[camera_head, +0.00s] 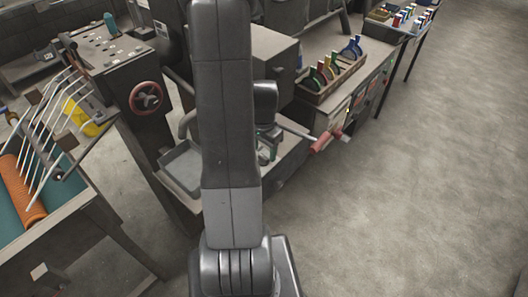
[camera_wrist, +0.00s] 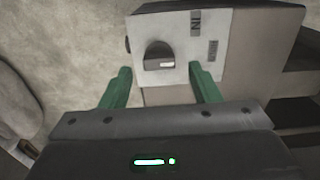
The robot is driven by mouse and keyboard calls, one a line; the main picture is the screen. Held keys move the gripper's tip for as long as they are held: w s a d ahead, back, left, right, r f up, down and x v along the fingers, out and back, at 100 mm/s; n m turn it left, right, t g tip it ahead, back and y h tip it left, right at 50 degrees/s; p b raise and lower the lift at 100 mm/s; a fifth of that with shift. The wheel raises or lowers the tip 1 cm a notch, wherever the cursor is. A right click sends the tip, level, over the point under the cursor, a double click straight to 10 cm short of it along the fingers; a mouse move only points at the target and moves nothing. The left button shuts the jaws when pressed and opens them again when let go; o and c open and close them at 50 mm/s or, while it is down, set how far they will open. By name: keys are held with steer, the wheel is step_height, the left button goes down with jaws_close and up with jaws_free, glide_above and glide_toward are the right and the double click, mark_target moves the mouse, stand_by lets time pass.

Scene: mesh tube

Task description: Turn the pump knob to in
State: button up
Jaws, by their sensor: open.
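The knob (camera_wrist: 159,52) is a small dark piece with a rounded top and a paler lower face. It sits on a pale panel (camera_wrist: 230,25) in the wrist view. A dark label on the panel to the right of the knob seems to read "IN" upside down, and a smaller label below it is too small to read. My gripper (camera_wrist: 159,74) is open, with its two green fingers spread and nothing between them. The fingertips point at the panel, one to each side of the knob and lower in the picture. No contact shows.
In the head view, a machine with a red handwheel (camera_head: 146,97) and a grey tray (camera_head: 182,168) stand left of my arm. A bench with coloured tools in a wooden box (camera_head: 328,84) is at right. A rack with an orange roll (camera_head: 22,190) is at far left. Open floor lies right.

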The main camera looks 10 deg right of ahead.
steer(key=shift+s+f, duration=0.1)
steer(key=shift+f, duration=0.95)
steer(key=c, duration=1)
steer(key=shift+n, duration=0.3)
steer(key=n+b, duration=0.3)
steer(key=n, duration=0.1)
steer(key=shift+f, duration=0.1)
steer(key=shift+n+b, duration=1.05)
steer(key=shift+n, duration=1.65)
